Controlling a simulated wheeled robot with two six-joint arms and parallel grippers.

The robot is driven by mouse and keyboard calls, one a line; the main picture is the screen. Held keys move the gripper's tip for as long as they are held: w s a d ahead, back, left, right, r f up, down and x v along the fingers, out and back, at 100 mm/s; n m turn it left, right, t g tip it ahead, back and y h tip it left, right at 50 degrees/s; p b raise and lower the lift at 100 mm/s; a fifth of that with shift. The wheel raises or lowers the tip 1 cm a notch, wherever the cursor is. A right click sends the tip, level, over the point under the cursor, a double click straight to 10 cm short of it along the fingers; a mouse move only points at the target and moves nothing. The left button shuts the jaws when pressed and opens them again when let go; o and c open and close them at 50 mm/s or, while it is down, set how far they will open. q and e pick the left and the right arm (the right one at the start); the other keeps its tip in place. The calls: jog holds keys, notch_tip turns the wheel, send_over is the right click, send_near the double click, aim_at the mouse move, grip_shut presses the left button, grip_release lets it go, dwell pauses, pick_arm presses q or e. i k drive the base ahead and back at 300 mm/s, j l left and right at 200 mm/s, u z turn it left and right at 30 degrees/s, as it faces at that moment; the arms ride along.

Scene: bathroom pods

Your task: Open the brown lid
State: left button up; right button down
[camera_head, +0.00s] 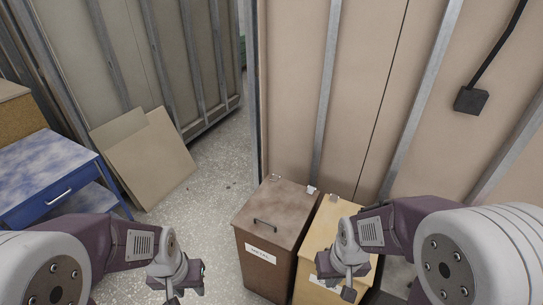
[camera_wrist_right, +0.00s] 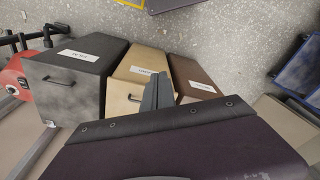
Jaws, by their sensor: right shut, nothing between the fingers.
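The brown lid (camera_head: 283,204) lies flat and shut on a brown bin (camera_head: 262,270) with a white label, in the lower middle of the head view. A dark bar handle (camera_head: 265,224) sits near its front edge. The brown bin also shows in the right wrist view (camera_wrist_right: 192,78), beyond the tan one. My right gripper (camera_head: 349,291) is shut and empty, in front of the tan bin and right of the brown lid. It also shows in the right wrist view (camera_wrist_right: 157,92). My left gripper (camera_head: 185,285) is left of the brown bin, apart from it; its finger opening is unclear.
A tan bin (camera_head: 322,236) stands right beside the brown one. The right wrist view shows a dark grey bin (camera_wrist_right: 75,72) beyond it. A wall panel (camera_head: 295,100) is close behind. A blue drawer table (camera_head: 45,175) and leaning boards (camera_head: 150,160) stand left, with clear floor between.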

aim_at(277, 214)
jog(key=i+l+u, duration=0.1)
jog(key=u, duration=0.3)
jog(key=i+l+u, duration=0.1)
jog(key=u, duration=0.3)
jog(key=l+u, duration=0.25)
jog(key=u, duration=0.15)
